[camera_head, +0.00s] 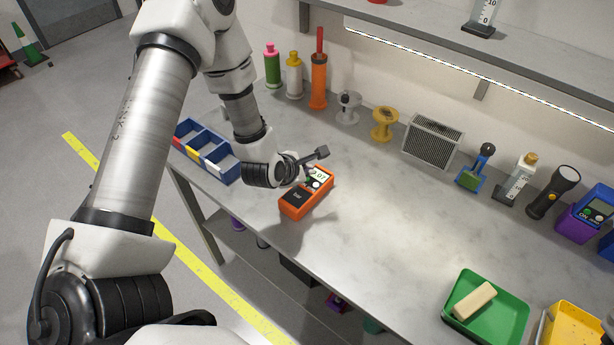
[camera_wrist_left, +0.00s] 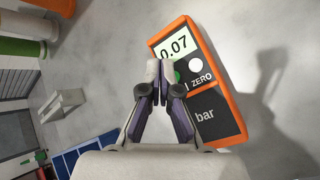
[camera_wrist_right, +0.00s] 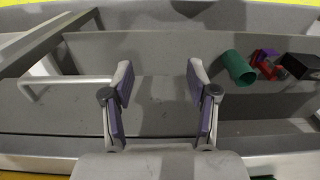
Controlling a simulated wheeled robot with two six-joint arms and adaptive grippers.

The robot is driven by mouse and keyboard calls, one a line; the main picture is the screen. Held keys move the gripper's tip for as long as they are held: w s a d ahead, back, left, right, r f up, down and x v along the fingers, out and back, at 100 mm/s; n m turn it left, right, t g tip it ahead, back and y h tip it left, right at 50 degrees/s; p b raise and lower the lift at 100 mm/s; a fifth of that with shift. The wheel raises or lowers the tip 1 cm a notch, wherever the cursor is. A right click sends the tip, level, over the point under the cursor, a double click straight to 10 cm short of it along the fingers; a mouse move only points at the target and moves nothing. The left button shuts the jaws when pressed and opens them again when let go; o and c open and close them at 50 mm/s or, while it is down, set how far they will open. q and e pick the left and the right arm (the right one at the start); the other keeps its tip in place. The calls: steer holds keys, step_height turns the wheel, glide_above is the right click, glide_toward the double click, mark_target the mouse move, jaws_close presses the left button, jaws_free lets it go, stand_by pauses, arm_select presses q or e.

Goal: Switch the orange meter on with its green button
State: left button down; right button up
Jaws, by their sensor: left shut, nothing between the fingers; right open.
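The orange meter (camera_head: 306,198) lies on the bench below my left gripper (camera_head: 314,172). In the left wrist view the meter (camera_wrist_left: 232,121) shows a lit display (camera_wrist_left: 175,47) reading 0.07, a white button (camera_wrist_left: 196,65) marked ZERO and the word "bar" on its dark lower face. The green button (camera_wrist_left: 180,66) is mostly hidden behind the left fingertips (camera_wrist_left: 158,75). The left gripper is shut and empty, its tips over the button area; I cannot tell whether they touch it. My right gripper (camera_wrist_right: 158,85) is open and empty, over a lower shelf, away from the meter.
A blue divided bin (camera_head: 207,150) stands left of the meter. Bottles, spools and a grey vented box (camera_head: 432,141) line the back. A green tray (camera_head: 486,308) with a pale block (camera_head: 474,301) is at front right. The bench right of the meter is clear.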

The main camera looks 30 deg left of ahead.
arm_select(q)
step_height(320, 180, up, 6)
steer(key=p, duration=0.3)
stand_by(0.3)
